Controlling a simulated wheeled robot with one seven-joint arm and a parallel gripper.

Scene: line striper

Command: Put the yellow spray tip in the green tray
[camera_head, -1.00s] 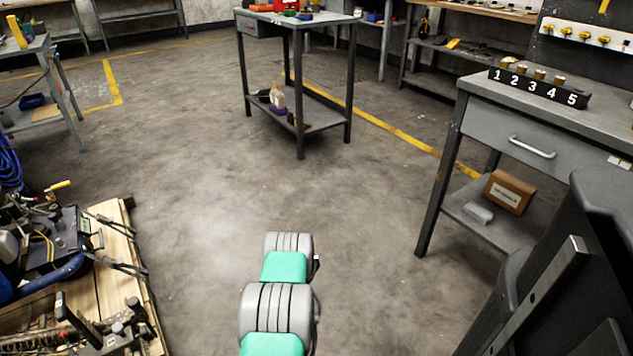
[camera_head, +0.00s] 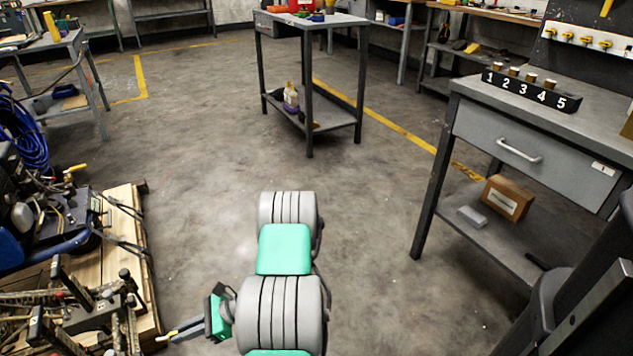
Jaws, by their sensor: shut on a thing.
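My gripper (camera_head: 168,336) shows at the lower left, beside my grey and green arm links. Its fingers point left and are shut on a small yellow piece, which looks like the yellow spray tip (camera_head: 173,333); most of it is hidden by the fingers. It is held in front of the wooden pallet's right edge. A small green item (camera_head: 318,17) lies on the far grey table (camera_head: 345,20); it is too small to tell whether it is the green tray.
A pallet (camera_head: 128,215) with a machine and blue hose stands at left. A grey drawer bench (camera_head: 470,125) at right bears a numbered black block (camera_head: 530,90). Yellow tips (camera_head: 568,37) sit on a white wall rack. The concrete floor (camera_head: 385,230) between is clear.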

